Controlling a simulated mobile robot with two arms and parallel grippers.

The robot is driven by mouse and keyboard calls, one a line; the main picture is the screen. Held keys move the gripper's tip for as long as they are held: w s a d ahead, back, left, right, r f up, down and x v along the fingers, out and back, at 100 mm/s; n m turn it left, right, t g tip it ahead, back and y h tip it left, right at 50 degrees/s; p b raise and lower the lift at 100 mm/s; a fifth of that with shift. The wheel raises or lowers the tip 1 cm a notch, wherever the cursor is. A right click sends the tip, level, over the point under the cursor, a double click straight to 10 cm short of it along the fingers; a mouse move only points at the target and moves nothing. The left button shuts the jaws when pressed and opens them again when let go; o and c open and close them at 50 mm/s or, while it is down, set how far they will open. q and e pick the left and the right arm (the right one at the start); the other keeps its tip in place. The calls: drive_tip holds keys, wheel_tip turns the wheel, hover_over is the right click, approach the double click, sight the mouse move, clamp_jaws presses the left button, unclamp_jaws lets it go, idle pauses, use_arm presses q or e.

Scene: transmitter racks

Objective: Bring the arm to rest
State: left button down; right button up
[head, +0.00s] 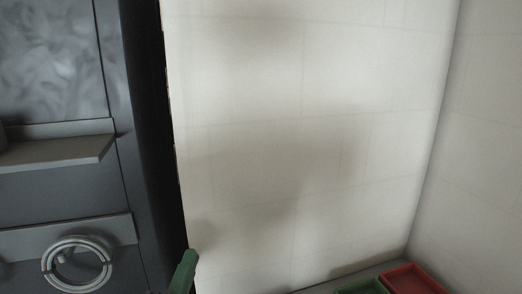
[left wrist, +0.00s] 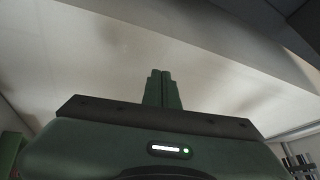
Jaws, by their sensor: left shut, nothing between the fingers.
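My left gripper (head: 186,270) shows as a dark green fingertip at the bottom edge of the head view, in front of the dark rack's edge and the pale wall. In the left wrist view its two green fingers (left wrist: 162,90) are pressed together, with nothing between them. It touches nothing that I can see. My right gripper is in neither view.
A dark grey rack (head: 122,150) with a ledge (head: 60,150) and a round ring handle (head: 77,264) stands at the left. A pale tiled wall (head: 300,130) fills the middle. A red tray (head: 414,280) and a green tray (head: 362,288) are at the bottom right.

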use_arm(q)
drive_tip(key=s+a+f+n+g+y, duration=0.3)
drive_tip(key=a+f+n+g, duration=0.15)
drive_tip(key=f, duration=0.45)
drive_tip(key=s+a+f+n+g+y, duration=0.2)
drive_tip(key=s+a+f+n+g, duration=0.15)
drive_tip(key=f+n, duration=0.35)
drive_tip(key=s+d+f+n+g+h, duration=0.15)
drive_tip(key=s+f+n+g, duration=0.25)
drive_tip(key=s+f+g, duration=0.85)
drive_tip(key=s+f+t, duration=0.1)
drive_tip(key=s+f, duration=0.2)
drive_tip(key=f, duration=1.1)
drive_tip(key=s+f+t, duration=0.1)
drive_tip(key=s+f, duration=0.2)
drive_tip(key=f, duration=1)
drive_tip(key=s+a+f+g, duration=0.1)
drive_tip(key=s+a+f, duration=0.2)
drive_tip(key=s+f, duration=1.4)
drive_tip(key=shift+s+f+b, duration=0.3)
drive_tip(key=shift+g+h, duration=0.25)
